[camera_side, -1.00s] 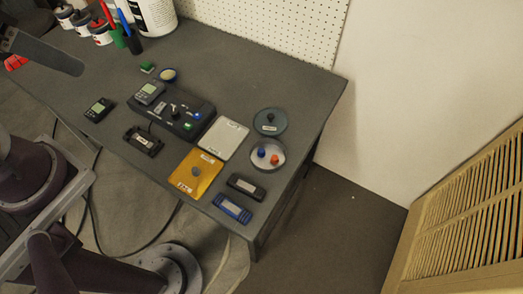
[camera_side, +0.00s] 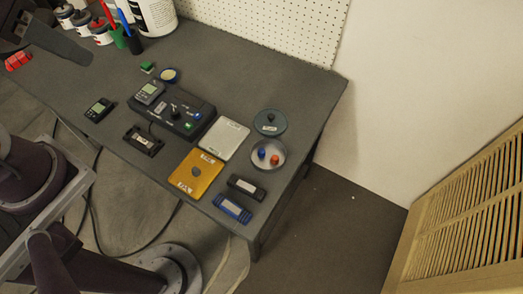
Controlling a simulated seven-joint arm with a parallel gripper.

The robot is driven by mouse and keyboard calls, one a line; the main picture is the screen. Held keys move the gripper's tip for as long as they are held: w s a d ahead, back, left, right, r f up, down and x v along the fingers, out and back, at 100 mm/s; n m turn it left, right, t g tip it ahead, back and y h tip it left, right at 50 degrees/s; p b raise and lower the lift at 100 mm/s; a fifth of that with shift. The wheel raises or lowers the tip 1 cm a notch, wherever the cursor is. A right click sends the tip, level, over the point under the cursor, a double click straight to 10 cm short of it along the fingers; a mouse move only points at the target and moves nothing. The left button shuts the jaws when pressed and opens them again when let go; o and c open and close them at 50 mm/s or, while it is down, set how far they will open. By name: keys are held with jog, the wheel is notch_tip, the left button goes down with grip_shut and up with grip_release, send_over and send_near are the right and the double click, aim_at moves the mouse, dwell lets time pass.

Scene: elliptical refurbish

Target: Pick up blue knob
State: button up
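The blue knob (camera_side: 261,154) stands in a round pale dish (camera_side: 280,163) near the right end of the table. An orange-red knob (camera_side: 275,160) stands close to its right in the same dish. My gripper's fingers cannot be made out, and no part of my arm is near the dish.
A teal round lid (camera_side: 270,122) lies just behind the dish. A black control box (camera_side: 172,113) sits mid-table.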

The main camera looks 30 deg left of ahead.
jog(key=w+d+f+n+g, duration=0.1)
jog(key=w+d+f+n, duration=0.2)
jog(key=w, duration=0.6)
jog(key=n+g+h, duration=0.3)
jog(key=n+g, duration=0.1)
jog(key=n, duration=1)
send_over(262, 150)
jog(key=a, duration=0.3)
jog(key=f, duration=3.1)
jog(key=shift+s+d, duration=0.15)
jog(key=shift+s, duration=0.05)
jog(key=x, duration=0.6)
jog(key=shift+d+f, duration=0.15)
jog(key=shift+d, duration=0.2)
jog(key=shift+c, duration=0.4)
grip_shut()
